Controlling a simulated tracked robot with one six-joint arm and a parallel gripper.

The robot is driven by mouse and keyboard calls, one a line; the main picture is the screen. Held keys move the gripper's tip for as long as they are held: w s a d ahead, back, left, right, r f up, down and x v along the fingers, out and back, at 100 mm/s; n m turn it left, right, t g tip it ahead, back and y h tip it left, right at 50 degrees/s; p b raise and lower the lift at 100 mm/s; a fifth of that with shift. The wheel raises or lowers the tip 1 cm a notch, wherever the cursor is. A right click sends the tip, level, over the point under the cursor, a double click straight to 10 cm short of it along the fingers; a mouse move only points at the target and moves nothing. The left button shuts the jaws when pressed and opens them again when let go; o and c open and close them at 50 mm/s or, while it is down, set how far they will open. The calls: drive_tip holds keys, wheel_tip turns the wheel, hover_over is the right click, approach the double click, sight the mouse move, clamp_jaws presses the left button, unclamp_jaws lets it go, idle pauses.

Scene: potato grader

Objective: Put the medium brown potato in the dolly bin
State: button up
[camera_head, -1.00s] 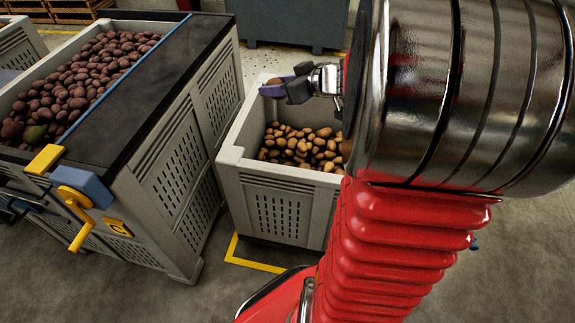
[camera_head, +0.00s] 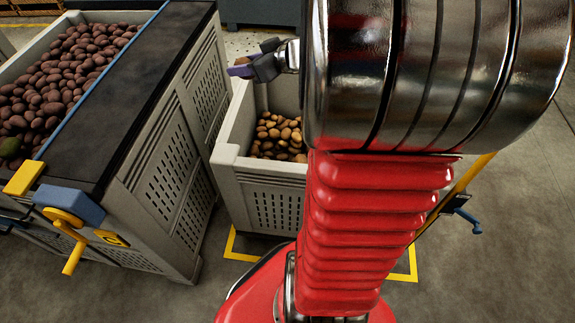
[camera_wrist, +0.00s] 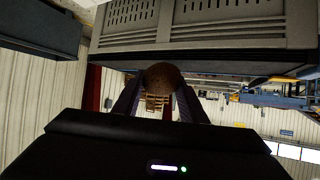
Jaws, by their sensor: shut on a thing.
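My gripper (camera_head: 243,66) is shut on a brown potato (camera_head: 243,61), held above the back left part of a grey slatted bin of brown potatoes. The held potato also shows between the two fingers in the wrist view (camera_wrist: 163,76). The grey bin (camera_head: 268,178) stands inside yellow floor markings, and several light brown potatoes (camera_head: 277,137) lie low in it. My arm hides the right part of this bin. I cannot tell from the frames whether it is the dolly bin.
A larger grey bin (camera_head: 172,180) on the left holds many dark reddish potatoes (camera_head: 60,80), with a green one among them. A black top (camera_head: 115,90) with a blue edge covers part of it. A yellow crank (camera_head: 72,240) juts from its front. Bare floor lies in front.

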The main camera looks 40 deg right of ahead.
drive_tip(key=w+d+f, duration=0.2)
drive_tip(key=d+f, duration=0.2)
drive_tip(key=f, duration=0.5)
drive_tip(key=w+d+f, duration=0.3)
drive_tip(key=d+f, duration=0.2)
drive_tip(key=f, duration=0.5)
drive_tip(key=w+d+f+y, duration=0.1)
drive_tip(key=w+d+f, duration=0.2)
drive_tip(key=f, duration=0.7)
drive_tip(key=shift+w+d+n, duration=0.15)
drive_tip(key=shift+d+n, duration=0.25)
drive_tip(key=shift+d, duration=0.25)
drive_tip(key=f, duration=0.8)
drive_tip(key=d+f, duration=0.1)
drive_tip(key=f, duration=0.3)
drive_tip(key=shift+s+f, duration=0.2)
drive_tip(key=shift+s, duration=0.1)
drive_tip(key=shift+f, duration=0.55)
drive_tip(key=shift+s, duration=0.1)
drive_tip(key=shift+s+a+n+g+y, duration=0.3)
drive_tip(key=shift+s+a+n+y, duration=0.25)
drive_tip(key=shift+n+y, duration=0.3)
drive_tip(key=shift+s+a+n+g+y, duration=0.3)
drive_tip(key=shift+s+a+n+y, duration=0.25)
drive_tip(key=shift+n+y, duration=0.25)
